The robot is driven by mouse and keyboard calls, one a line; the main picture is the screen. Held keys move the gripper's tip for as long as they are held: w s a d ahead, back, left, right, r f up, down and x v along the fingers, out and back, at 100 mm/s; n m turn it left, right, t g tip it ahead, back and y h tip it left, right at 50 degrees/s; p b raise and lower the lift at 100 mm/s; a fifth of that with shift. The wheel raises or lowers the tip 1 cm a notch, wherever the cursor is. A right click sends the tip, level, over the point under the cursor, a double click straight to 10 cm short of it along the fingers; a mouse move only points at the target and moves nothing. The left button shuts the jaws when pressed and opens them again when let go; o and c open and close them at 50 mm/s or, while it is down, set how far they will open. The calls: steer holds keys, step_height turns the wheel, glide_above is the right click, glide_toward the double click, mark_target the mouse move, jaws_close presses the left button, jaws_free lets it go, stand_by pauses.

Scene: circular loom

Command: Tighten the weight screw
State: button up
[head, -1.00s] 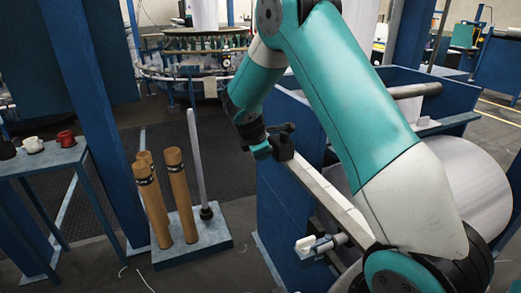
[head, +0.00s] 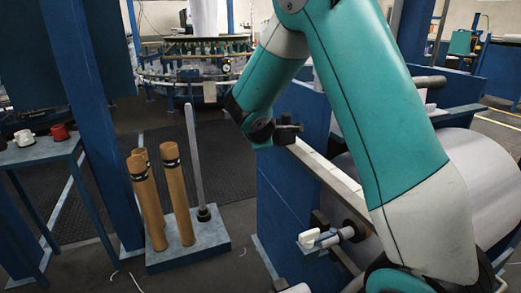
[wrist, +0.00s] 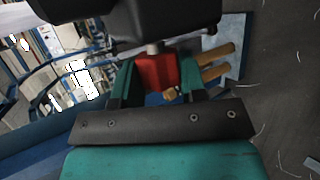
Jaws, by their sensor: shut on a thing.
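My gripper (wrist: 156,82) has its two teal fingers shut on a red screw knob (wrist: 157,70) in the wrist view. A short grey stem (wrist: 155,47) joins the knob to a dark block (wrist: 140,18) above it, which looks like the weight. In the head view the black weight (head: 288,133) sits at the far end of a pale metal bar (head: 325,170) on the blue winder frame. My gripper (head: 262,140) is right beside the weight there, and the knob is hidden from this view.
A stand (head: 212,243) with several cardboard tubes (head: 180,200) and a grey rod (head: 194,160) is left of the winder. A blue side table (head: 40,152) holds cups. A large white roll (head: 465,180) lies in the winder, under my arm.

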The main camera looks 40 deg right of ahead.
steer(key=f+t+h+b, duration=0.1)
steer(key=t+b, duration=0.1)
steer(key=b, duration=0.4)
steer(key=shift+s+f+m+t+b, duration=0.1)
steer(key=shift+f+m+t+b, duration=0.05)
steer(key=shift+m+t+b, duration=0.2)
steer(key=t+h+b, duration=0.1)
steer(key=b, duration=0.1)
steer(key=shift+m+b, duration=0.25)
steer(key=shift+b, duration=0.15)
steer(key=shift+r+b, duration=0.3)
steer(key=shift+b, duration=0.15)
steer(key=shift+r+t, duration=0.15)
steer(key=shift+t, duration=0.1)
steer(key=o, duration=0.9)
steer(key=b+v, duration=0.1)
steer(key=v, duration=1.6)
steer(key=shift+s+a+b, duration=0.15)
steer(key=shift+a+b, duration=0.05)
steer(key=shift+b, duration=0.15)
